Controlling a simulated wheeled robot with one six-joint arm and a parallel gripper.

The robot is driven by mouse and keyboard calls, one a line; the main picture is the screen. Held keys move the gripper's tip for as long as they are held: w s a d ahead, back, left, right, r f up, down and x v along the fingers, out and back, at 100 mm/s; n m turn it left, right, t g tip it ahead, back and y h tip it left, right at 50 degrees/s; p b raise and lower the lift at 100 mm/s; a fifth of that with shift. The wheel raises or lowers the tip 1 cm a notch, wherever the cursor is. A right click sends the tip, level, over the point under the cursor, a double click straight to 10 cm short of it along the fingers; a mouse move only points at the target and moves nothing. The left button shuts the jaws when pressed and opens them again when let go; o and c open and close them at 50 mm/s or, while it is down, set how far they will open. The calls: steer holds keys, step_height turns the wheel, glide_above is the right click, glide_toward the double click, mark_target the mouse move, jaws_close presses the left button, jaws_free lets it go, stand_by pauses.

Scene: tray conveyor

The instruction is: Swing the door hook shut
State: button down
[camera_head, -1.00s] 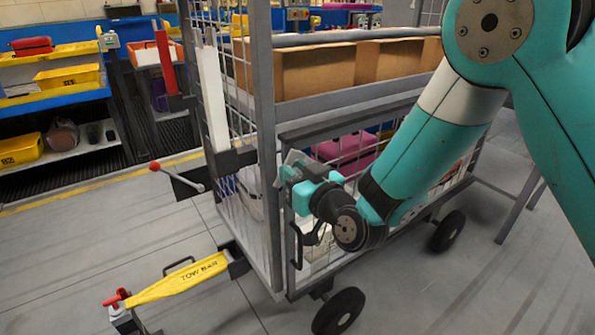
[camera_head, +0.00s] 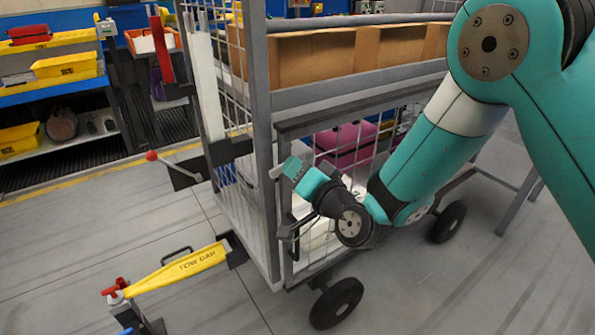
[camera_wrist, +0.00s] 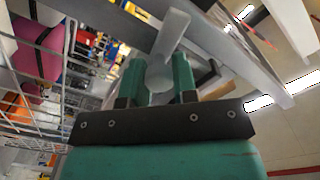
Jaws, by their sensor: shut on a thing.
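The door hook (camera_wrist: 170,38) is a light grey bar in the wrist view. It passes between the two teal fingers of my gripper (camera_wrist: 158,80), with a rounded end low between them. In the head view my gripper (camera_head: 292,170) is beside the grey corner post of the cart. A short pale end of the hook (camera_head: 277,171) shows at the fingertips, close to the post. My gripper is shut on the hook and hides most of it there. The mesh door (camera_head: 345,150) is behind my arm. I cannot tell whether the hook touches its catch.
The wheeled cage cart (camera_head: 262,130) carries cardboard boxes (camera_head: 315,62) on top and a pink case (camera_head: 345,140) inside. A yellow tow bar (camera_head: 180,268) and a red-knobbed lever (camera_head: 152,156) stick out left. Open floor lies in front. Shelves (camera_head: 50,85) stand back left.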

steer(key=shift+d+f+m, duration=0.1)
steer(key=shift+f+m, duration=0.3)
steer(key=shift+m, duration=0.8)
steer(key=c, duration=0.9)
jaws_free()
steer(key=shift+b, duration=0.3)
